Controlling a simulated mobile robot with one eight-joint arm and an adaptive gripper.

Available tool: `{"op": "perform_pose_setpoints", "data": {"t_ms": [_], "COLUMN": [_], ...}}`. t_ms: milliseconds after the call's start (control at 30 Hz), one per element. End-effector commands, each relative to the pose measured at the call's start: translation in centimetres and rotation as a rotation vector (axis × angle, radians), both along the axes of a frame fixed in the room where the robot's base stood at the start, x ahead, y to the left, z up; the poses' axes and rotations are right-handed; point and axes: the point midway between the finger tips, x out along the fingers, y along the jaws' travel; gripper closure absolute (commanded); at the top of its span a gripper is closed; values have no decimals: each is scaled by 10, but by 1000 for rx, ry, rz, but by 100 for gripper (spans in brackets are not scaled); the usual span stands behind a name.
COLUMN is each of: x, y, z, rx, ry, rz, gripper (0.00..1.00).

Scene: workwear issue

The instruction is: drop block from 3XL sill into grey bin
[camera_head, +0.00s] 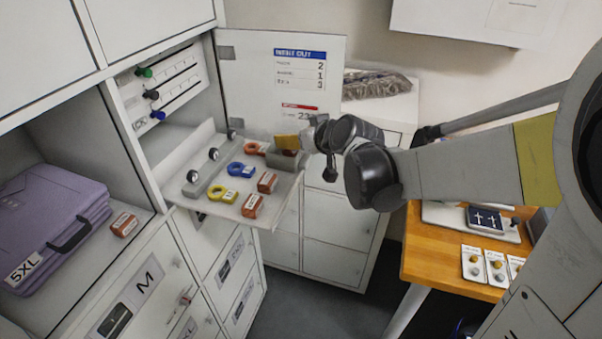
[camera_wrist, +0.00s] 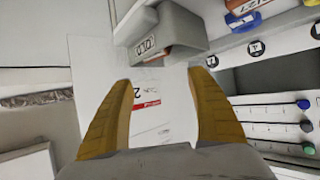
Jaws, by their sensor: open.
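An orange-brown block (camera_head: 124,225) with a pale label lies on the sill (camera_head: 140,213) of the left cubby, right of a lilac case (camera_head: 52,225). My gripper (camera_head: 287,142) is far from this block, over the back right of the fold-out shelf. Its yellow fingers (camera_wrist: 163,108) are spread, with nothing between them. The grey bin (camera_head: 290,160) is just below the fingers in the head view. In the wrist view the grey bin (camera_wrist: 172,30) is beyond the fingertips; a reddish-brown patch shows at its edge.
The fold-out shelf (camera_head: 224,208) holds blue (camera_head: 241,170) and yellow (camera_head: 222,194) rings and orange blocks (camera_head: 252,205). An open white door (camera_head: 245,85) stands behind. Coloured knobs (camera_head: 151,94) are on the panel at left. A wooden table (camera_head: 430,250) is at right.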

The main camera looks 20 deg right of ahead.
Motion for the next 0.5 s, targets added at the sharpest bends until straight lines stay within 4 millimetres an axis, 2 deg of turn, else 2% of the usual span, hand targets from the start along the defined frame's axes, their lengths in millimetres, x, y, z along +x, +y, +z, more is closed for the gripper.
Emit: {"op": "perform_pose_setpoints", "data": {"t_ms": [300, 500], "x": [-56, -75], "y": [-11, -16], "z": [30, 42], "rx": [-1, -1], "ry": [1, 0], "rz": [-1, -2], "gripper": [33, 33]}}
